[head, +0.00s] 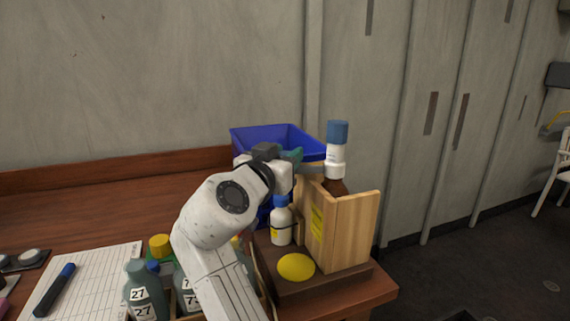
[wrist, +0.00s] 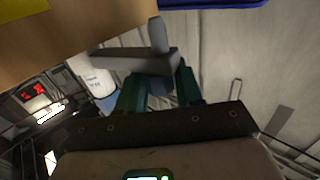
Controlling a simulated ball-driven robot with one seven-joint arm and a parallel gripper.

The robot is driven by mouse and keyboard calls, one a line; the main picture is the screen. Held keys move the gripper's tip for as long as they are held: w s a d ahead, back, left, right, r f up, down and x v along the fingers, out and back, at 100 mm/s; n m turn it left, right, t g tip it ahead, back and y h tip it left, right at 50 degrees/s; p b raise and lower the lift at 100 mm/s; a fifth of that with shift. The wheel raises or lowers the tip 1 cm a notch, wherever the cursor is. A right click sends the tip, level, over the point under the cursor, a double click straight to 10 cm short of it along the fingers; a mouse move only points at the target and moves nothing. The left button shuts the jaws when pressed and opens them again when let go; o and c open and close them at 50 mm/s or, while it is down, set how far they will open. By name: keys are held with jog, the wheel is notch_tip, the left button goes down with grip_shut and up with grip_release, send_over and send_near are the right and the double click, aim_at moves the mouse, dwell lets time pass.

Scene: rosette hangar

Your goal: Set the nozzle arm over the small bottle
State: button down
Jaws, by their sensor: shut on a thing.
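My gripper (head: 295,156) has teal fingers, also seen in the wrist view (wrist: 160,88), shut on a grey bar with an upright peg, which looks like the nozzle arm (wrist: 120,60). The bar is mostly hidden in the head view. A small white bottle with a blue cap (head: 281,224) stands on the dark base, left of the wooden panels (head: 349,232), below my gripper. A white bottle (wrist: 90,78) shows beside the bar in the wrist view; I cannot tell which one.
A blue bin (head: 270,134) stands behind my gripper. A yellow disc (head: 296,267) lies on the dark base (head: 320,290) near the table's right edge. Grey-green bottles (head: 146,295) and a lined sheet (head: 88,280) with a marker (head: 54,290) are at the left.

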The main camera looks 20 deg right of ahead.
jog(key=shift+f, duration=0.1)
jog(key=c, duration=0.8)
grip_release()
jog(key=shift+c, duration=0.2)
jog(key=v, duration=1.2)
jog(key=shift+a, duration=0.1)
jog(key=shift+c, duration=0.5)
